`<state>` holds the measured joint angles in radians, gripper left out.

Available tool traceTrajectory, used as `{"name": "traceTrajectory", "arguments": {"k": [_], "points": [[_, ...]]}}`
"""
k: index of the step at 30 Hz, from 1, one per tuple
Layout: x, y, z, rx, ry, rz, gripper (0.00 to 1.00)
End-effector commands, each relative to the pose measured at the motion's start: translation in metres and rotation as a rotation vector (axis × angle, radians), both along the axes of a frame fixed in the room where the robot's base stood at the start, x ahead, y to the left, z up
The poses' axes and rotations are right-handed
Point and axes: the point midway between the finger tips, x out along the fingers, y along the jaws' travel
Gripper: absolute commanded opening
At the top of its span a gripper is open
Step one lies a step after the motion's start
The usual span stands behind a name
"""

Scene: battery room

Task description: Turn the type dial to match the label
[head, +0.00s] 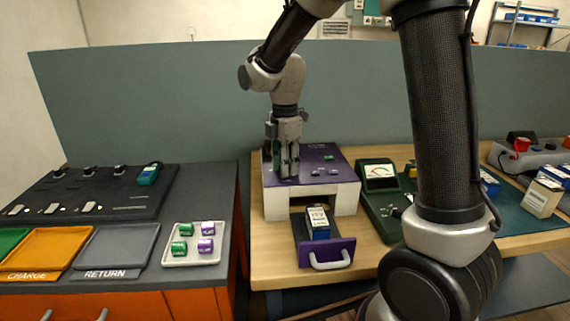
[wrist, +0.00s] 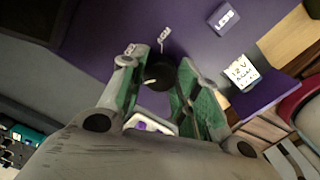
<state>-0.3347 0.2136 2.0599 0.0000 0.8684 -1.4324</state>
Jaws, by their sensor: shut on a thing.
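My gripper (head: 289,172) points down onto the purple top of the tester box (head: 330,158). In the wrist view its green-padded fingers (wrist: 157,85) are on both sides of the black round type dial (wrist: 161,75) and closed on it. A short white pointer mark shows on the dial's left side. Small white labels (wrist: 163,38) are printed around the dial; I cannot read them surely. A battery (head: 318,222) with a white label sits in the open drawer (head: 327,252). In the wrist view the battery label (wrist: 241,72) seems to read 12 V, with smaller unclear text below.
A green meter (head: 380,176) stands right of the box. Left, across a gap, a bench holds a white tray (head: 193,244) of green and purple cells, an orange tray (head: 50,249), a grey return tray (head: 117,246) and a black charger rack (head: 90,193). A grey-green partition (head: 180,100) stands behind.

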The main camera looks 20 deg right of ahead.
Motion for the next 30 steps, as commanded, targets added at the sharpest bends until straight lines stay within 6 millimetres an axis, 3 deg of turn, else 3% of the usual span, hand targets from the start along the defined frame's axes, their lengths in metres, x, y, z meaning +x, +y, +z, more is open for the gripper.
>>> {"name": "traceTrajectory", "arguments": {"k": [14, 30], "points": [[0.0003, 0.0001, 0.0004, 0.0, -0.001, -0.131, 0.08], [0.0005, 0.0001, 0.0006, 0.0, -0.002, -0.62, 0.08]]}}
